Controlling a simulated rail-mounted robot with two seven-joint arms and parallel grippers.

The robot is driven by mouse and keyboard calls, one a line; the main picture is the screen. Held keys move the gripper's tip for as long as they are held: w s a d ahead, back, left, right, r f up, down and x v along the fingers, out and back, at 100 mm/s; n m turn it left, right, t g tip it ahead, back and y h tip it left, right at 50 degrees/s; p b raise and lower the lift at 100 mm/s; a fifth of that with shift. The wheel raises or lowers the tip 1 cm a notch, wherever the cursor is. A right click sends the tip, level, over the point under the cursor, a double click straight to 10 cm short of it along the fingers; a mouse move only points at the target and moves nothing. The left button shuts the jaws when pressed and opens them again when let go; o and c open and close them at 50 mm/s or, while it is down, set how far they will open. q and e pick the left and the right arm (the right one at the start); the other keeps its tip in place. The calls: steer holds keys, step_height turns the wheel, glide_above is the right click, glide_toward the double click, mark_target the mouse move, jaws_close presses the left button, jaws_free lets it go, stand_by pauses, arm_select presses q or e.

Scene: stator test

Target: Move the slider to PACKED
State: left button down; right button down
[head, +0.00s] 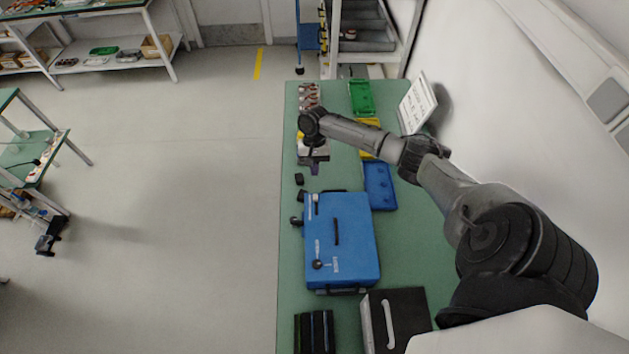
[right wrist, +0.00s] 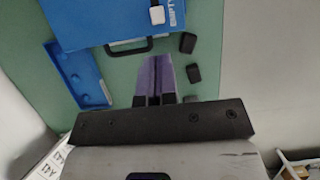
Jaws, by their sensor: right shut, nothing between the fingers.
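The blue case (head: 345,215) lies flat on the green bench, and its corner shows in the right wrist view (right wrist: 90,20). A small white-topped piece (head: 316,198) sits at its far left, also in the right wrist view (right wrist: 157,15), beside white lettering too small to read surely. A dark round knob (head: 318,264) sits at its near left beside more small lettering. I cannot tell which is the slider. My right gripper (head: 314,170) is shut and empty, beyond the case's far edge; its purple fingertips (right wrist: 155,72) point toward the case. My left gripper is not in view.
A blue tray (head: 379,186), a yellow tray and a green tray (head: 362,98) line the bench. Small black blocks (head: 299,179) lie near its left edge. A black case (head: 397,318) stands nearer. The floor to the left is open.

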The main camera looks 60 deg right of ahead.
steer(key=shift+v, duration=1.25)
